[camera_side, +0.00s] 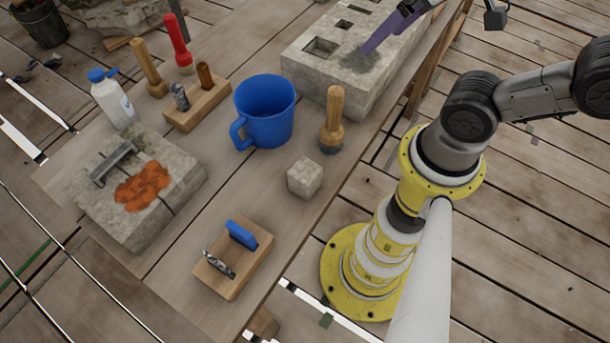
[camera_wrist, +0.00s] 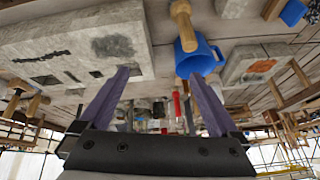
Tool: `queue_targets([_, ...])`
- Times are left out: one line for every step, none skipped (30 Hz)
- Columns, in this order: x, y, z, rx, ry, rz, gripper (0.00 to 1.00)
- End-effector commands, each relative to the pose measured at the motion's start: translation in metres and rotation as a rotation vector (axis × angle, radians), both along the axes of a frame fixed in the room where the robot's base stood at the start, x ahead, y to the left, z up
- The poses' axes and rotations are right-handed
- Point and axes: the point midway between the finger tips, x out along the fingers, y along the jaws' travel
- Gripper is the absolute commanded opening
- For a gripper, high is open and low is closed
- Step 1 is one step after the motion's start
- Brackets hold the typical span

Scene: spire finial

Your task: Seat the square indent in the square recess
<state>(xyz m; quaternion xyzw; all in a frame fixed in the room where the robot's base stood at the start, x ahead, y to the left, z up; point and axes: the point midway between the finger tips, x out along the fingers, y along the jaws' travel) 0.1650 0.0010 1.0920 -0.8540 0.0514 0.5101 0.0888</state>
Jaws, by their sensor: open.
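A small pale stone cube (camera_side: 305,178), which I take to be the square indent, sits loose on the bench in front of the blue mug. A pale grey block, probably the same cube (camera_wrist: 230,8), shows at the top of the wrist view. The square recess (camera_side: 320,47) is an empty dark opening in the top of the long stone block (camera_side: 318,76). My gripper (camera_side: 368,50) appears over that block near a dark grey patch; its height above it is unclear. In the wrist view my gripper (camera_wrist: 158,76) has its two purple fingers wide apart, with nothing between them.
Smaller slots (camera_side: 344,23) lie beyond the recess. A blue mug (camera_side: 265,110) and an upright wooden-handled brush (camera_side: 333,120) stand between cube and block. A wooden tool holder (camera_side: 236,262) is in front. A second stone block (camera_side: 135,188) with orange fragments lies left.

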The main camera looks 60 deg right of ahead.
Motion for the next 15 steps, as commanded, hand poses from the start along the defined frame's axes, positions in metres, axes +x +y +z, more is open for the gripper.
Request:
queue_targets([0.002,0.001,0.003,0.048,-0.007,-0.081,0.97])
queue_targets([0.003,0.001,0.004,0.083,-0.009,-0.139,0.97])
queue_targets([0.005,0.002,0.006,0.134,-0.010,-0.221,0.97])
queue_targets([0.007,0.003,0.007,0.171,-0.008,-0.283,0.97])
queue_targets([0.009,0.005,0.007,0.208,-0.002,-0.341,0.97])
queue_targets([0.012,0.007,0.008,0.257,0.006,-0.419,0.97])
queue_targets([0.015,0.009,0.008,0.293,0.017,-0.475,0.97])
queue_targets([0.017,0.012,0.008,0.330,0.026,-0.532,0.97])
queue_targets([0.021,0.016,0.008,0.376,0.042,-0.605,0.97])
queue_targets([0.024,0.019,0.007,0.409,0.057,-0.659,0.97])
queue_targets([0.027,0.022,0.006,0.440,0.072,-0.713,0.97])
queue_targets([0.031,0.027,0.005,0.481,0.093,-0.783,0.97])
queue_targets([0.034,0.031,0.004,0.510,0.111,-0.838,0.97])
queue_targets([0.037,0.036,0.003,0.537,0.131,-0.891,0.97])
queue_targets([0.041,0.042,0.001,0.572,0.157,-0.964,0.97])
